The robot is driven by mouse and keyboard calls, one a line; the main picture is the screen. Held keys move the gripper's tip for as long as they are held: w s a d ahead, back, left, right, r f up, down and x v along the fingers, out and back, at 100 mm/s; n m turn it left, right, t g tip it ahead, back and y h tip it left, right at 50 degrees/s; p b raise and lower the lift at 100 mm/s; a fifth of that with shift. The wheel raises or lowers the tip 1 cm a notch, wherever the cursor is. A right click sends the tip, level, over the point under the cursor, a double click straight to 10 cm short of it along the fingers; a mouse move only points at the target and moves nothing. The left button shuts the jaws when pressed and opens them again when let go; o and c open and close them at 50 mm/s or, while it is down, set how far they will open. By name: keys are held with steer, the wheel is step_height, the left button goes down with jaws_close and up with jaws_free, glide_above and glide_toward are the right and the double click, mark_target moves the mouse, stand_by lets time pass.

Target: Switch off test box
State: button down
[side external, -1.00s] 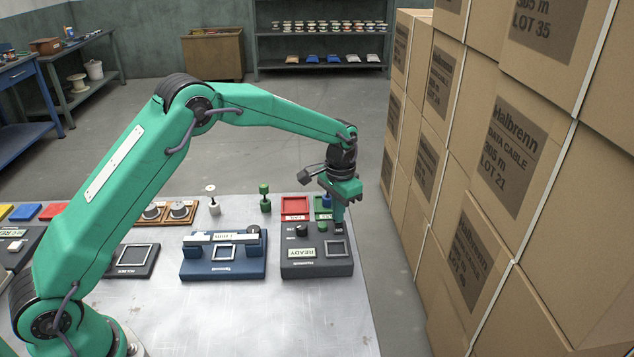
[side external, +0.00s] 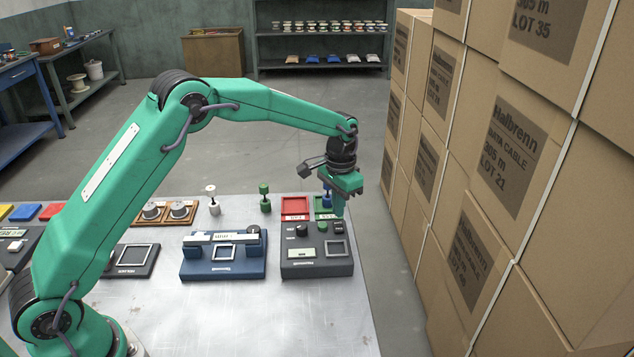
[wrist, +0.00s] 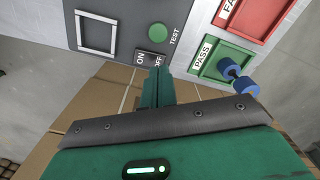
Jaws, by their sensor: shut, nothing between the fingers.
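The dark grey test box (side external: 316,268) stands at the right of the metal bench, with a knob, a square frame and a small display (side external: 306,253). The display is pale and shows no readable word. In the wrist view the box (wrist: 128,40) shows its green TEST button (wrist: 157,34) and a black switch (wrist: 150,60) marked ON and OFF. My gripper (side external: 338,212) is shut and empty above the back right of the box. In the wrist view its fingertips (wrist: 158,72) are close to the switch's OFF end. Which way the switch is tipped I cannot tell.
A red FAIL tray (side external: 295,205) and a green PASS tray (wrist: 222,62) lie behind the box, with a blue spool (wrist: 238,76) at the green one. A blue fixture (side external: 223,266) stands left of the box. Stacked cartons (side external: 480,190) rise at the right.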

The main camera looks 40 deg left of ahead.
mark_target(336, 222)
step_height(336, 222, up, 5)
stand_by(0.8)
steer(key=shift+r, duration=0.1)
steer(key=s+a+r+n+t, duration=0.1)
steer(key=s+a+r+t, duration=0.25)
steer(key=s+r, duration=1.1)
steer(key=s+a+f+n+t, duration=0.1)
steer(key=s, duration=0.9)
steer(key=s+a+n+t, duration=0.1)
steer(key=s+a, duration=0.1)
steer(key=s, duration=0.8)
steer(key=shift+a+f, duration=0.3)
steer(key=shift+f, duration=0.1)
